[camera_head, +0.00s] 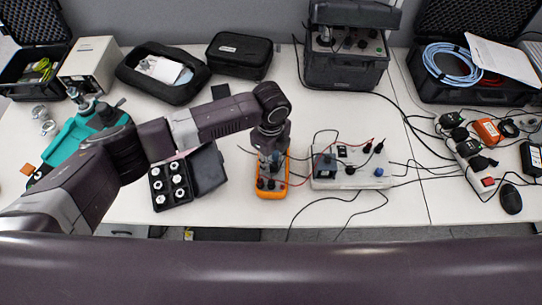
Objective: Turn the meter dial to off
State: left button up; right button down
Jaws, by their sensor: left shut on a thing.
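The meter (272,190) is an orange-cased multimeter lying on the white table near its front edge, left of the grey control box. My left arm comes in from the left, and my left gripper (270,160) points down over the meter. The gripper is shut on the meter dial, which the fingers hide. The dial's setting and the meter's display cannot be read from here. My right gripper is not in view.
A light grey control box (352,168) with leads stands just right of the meter. An open black case of white pieces (170,184) lies to its left. A power strip (474,160) and mouse (510,199) are at right. Cases line the back.

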pick_arm(q)
jog(key=n+p, duration=0.2)
jog(key=n, duration=0.1)
jog(key=shift+s+r+p, duration=0.1)
jog(key=shift+r+p, duration=0.15)
jog(key=shift+p, duration=0.05)
jog(key=shift+f+n+p, duration=0.15)
jog(key=shift+n+p, duration=0.55)
jog(key=shift+n, duration=0.4)
jog(key=o, duration=1.1)
jog(key=shift+o, duration=0.2)
notch_tip(320, 180, up, 12)
